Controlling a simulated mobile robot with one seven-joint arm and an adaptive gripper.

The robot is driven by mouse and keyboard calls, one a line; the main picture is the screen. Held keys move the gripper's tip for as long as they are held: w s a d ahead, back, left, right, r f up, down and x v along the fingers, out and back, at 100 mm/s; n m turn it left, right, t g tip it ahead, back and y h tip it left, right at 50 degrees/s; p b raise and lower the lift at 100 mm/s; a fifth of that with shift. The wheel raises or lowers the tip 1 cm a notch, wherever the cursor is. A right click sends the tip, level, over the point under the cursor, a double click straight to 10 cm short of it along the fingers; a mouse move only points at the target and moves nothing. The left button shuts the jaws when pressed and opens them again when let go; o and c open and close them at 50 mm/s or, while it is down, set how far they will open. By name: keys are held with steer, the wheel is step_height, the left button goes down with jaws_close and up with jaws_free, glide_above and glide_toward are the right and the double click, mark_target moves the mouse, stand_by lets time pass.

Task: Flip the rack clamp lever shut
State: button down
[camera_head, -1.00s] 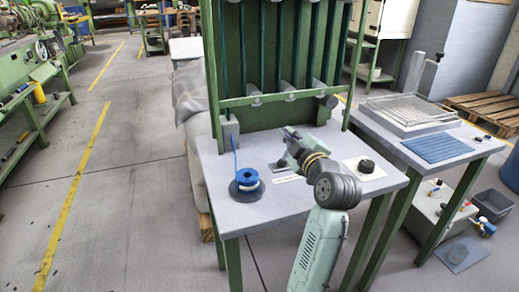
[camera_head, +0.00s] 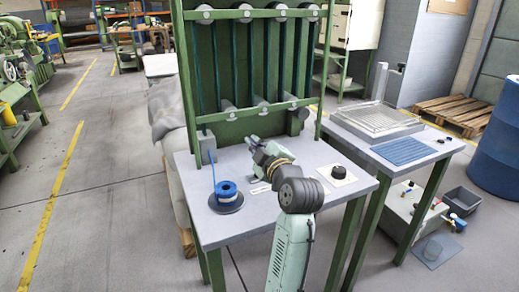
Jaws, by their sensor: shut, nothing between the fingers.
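The green rack (camera_head: 262,125) stands at the back of the grey table (camera_head: 300,222), with upright dark tubes and round grey rollers along its crossbars. I cannot make out a clamp lever clearly; it is too small or hidden by my arm. My gripper (camera_head: 253,141) is at the end of the arm over the back middle of the table, just in front of the rack's lower part. It is small in view, shut and empty. I cannot tell whether it touches anything.
A blue spool (camera_head: 226,192) on a dark disc stands left on the table, its blue strand rising to a grey block (camera_head: 208,149). A black knob (camera_head: 339,172) on a white plate lies right. A second table (camera_head: 400,150) holds a wire basket and blue mat.

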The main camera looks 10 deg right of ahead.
steer(key=b+v, duration=0.3)
steer(key=v, duration=0.7)
